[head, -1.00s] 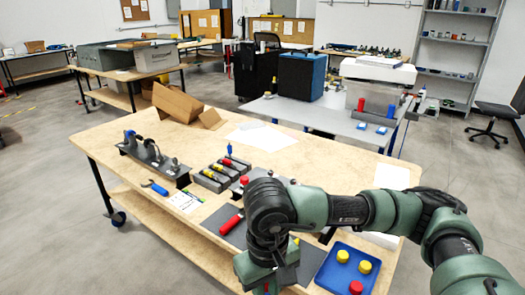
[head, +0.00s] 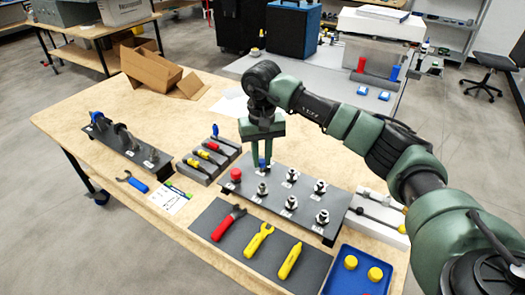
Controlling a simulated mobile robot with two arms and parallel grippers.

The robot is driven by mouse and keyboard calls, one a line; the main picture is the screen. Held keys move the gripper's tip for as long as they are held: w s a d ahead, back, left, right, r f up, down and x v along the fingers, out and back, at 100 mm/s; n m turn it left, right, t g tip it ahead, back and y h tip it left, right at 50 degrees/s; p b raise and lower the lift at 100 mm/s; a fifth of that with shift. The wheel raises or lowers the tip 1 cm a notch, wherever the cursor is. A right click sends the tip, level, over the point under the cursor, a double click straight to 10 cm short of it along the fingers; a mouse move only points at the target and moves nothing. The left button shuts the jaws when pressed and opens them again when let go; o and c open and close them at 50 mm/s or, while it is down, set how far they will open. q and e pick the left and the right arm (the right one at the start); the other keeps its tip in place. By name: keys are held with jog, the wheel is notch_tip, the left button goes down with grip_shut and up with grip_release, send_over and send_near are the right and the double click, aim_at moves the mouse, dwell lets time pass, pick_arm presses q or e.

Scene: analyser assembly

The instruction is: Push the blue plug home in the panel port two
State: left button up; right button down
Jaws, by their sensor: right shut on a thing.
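The panel (head: 277,193) is a dark raised plate with several metal ports in rows. A red plug (head: 236,174) sits at its left end. My right gripper (head: 262,157) points down over the panel's back left part, shut on the blue plug (head: 262,163). Only a little blue shows between the fingers. The plug is upright at the back row, and I cannot tell how deep it sits in a port. The port under it is hidden, and the port numbers are too small to read. My left gripper is not in view.
A grey holder (head: 197,173) with red, yellow and blue pieces stands left of the panel. A dark mat (head: 221,213) with tools and a blue tray (head: 336,283) with yellow caps lie in front. A cardboard box (head: 150,75) stands at the back left.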

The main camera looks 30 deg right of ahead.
jog(key=shift+w+d, duration=0.1)
jog(key=shift+d, duration=0.1)
jog(key=shift+w+f, duration=0.1)
jog(key=shift+f, duration=0.2)
jog(key=shift+f+b, duration=0.55)
jog(key=shift+f, duration=0.15)
jog(key=shift+f+b, duration=0.45)
jog(key=shift+f, duration=0.45)
jog(key=shift+f+b, duration=0.75)
jog(key=shift+f, duration=0.15)
jog(key=shift+f+b, duration=0.15)
jog(key=shift+b, duration=0.2)
jog(key=shift+f+b, duration=0.75)
jog(key=shift+f, duration=0.25)
jog(key=c, duration=1.2)
grip_release()
jog(key=shift+c, duration=0.2)
